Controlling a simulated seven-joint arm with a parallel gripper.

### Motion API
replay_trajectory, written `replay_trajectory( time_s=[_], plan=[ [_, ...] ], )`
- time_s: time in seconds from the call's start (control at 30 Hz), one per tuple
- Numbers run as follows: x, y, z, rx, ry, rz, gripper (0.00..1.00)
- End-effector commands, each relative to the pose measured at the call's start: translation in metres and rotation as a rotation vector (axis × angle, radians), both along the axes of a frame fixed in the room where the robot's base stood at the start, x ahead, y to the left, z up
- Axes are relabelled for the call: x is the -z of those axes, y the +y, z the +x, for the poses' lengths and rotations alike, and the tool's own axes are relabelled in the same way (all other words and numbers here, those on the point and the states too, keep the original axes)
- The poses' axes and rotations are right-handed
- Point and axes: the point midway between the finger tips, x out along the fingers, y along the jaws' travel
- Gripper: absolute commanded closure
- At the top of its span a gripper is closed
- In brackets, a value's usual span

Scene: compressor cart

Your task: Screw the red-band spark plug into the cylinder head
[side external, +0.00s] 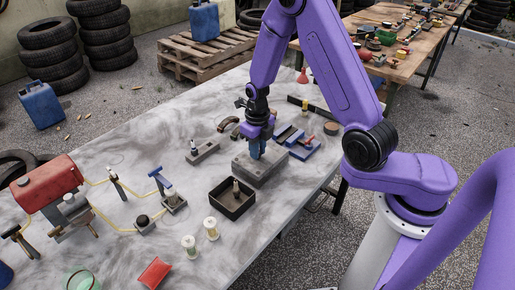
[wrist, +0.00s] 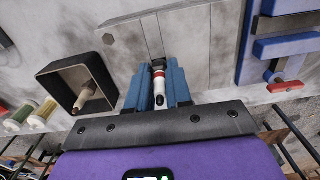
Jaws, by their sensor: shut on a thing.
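The cylinder head looks to be the grey block (side external: 262,172) on the table; it also fills the upper middle of the wrist view (wrist: 190,40). My gripper (side external: 257,152) points down over this block. In the wrist view its blue fingers (wrist: 158,90) are shut on the red-band spark plug (wrist: 159,88), which has a white body, a red band and a dark end towards the camera. The plug's far end points at the block. Its lower tip is hidden, so I cannot tell whether it is in a hole. In the side view the fingers hide the plug.
A black square tray (side external: 218,203) holding another upright plug (side external: 236,190) stands in front of the block. A blue fixture (side external: 298,143) lies close on the right. Two spools (side external: 211,228) stand nearer the front. A small grey block (side external: 202,152) is behind left.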

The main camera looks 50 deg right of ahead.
Motion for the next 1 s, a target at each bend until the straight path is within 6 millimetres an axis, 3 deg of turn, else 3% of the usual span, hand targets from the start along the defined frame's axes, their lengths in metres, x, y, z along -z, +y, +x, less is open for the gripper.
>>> replay_trajectory(
  time_s=[0.2, 0.23, 0.27, 0.3, 0.63, 1.0],
  plan=[
    [0.0002, 0.0006, -0.0007, 0.006, 0.002, 0.0, 1.0],
    [0.0002, 0.0006, -0.0007, 0.006, 0.002, 0.0, 0.77],
    [0.0002, 0.0006, -0.0007, 0.005, 0.002, 0.0, 0.67],
    [0.0002, 0.0006, -0.0006, 0.005, 0.002, 0.0, 0.65],
    [0.0001, 0.0002, -0.0002, -0.034, 0.001, 0.0, 0.65],
    [0.0001, 0.0002, -0.0004, -0.38, 0.001, 0.0, 0.65]
  ],
)
